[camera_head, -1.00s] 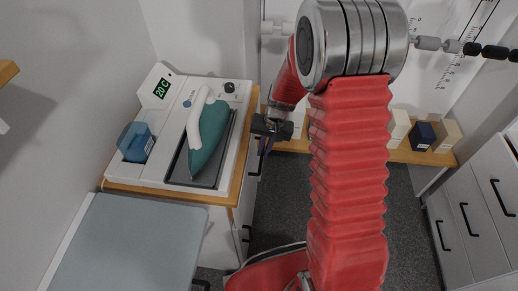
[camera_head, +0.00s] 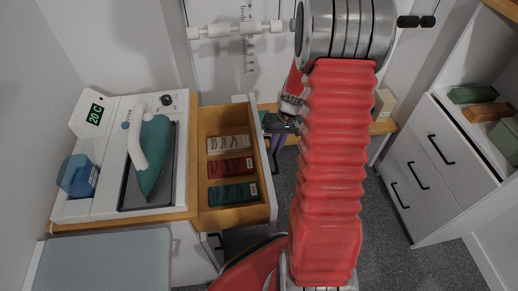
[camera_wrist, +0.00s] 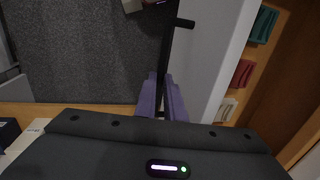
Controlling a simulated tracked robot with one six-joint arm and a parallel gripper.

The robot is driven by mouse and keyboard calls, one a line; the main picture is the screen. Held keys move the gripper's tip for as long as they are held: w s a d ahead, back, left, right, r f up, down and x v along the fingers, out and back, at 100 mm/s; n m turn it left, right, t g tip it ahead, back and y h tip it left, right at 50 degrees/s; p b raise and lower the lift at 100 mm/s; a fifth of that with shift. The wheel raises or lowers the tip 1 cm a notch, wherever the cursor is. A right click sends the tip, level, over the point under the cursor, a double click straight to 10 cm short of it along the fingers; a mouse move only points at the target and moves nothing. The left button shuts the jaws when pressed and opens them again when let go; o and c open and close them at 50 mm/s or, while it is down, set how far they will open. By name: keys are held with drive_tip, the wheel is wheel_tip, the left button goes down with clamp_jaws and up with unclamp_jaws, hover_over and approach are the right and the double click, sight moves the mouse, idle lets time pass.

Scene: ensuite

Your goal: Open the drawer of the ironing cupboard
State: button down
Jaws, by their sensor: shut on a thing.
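The ironing cupboard (camera_head: 185,214) stands at the left with the ironing station on its top. Its upper drawer (camera_head: 235,216) is pulled well out to the right, showing a wooden inside with white, red and green boxes in a row. My gripper (camera_head: 278,138) is at the drawer's outer front face, partly hidden behind my red arm in the head view. In the wrist view the purple fingers of my gripper (camera_wrist: 163,100) are shut on the black bar handle (camera_wrist: 173,55), beside the pale drawer front (camera_wrist: 213,55).
An iron (camera_head: 152,160) rests on the ironing station, with a blue water tank (camera_head: 77,176) beside it. A grey ironing board (camera_head: 105,262) is in front. White drawers (camera_head: 425,170) stand at the right. Dark floor (camera_head: 390,250) lies between.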

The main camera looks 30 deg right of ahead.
drive_tip(key=shift+s+d, duration=0.25)
drive_tip(key=shift+d, duration=0.3)
drive_tip(key=c, duration=1.8)
unclamp_jaws()
drive_tip(key=shift+c, duration=0.2)
wheel_tip(320, 180, up, 14)
drive_tip(key=s+d, duration=0.1)
drive_tip(key=d, duration=0.1)
drive_tip(key=shift+d+f, duration=0.25)
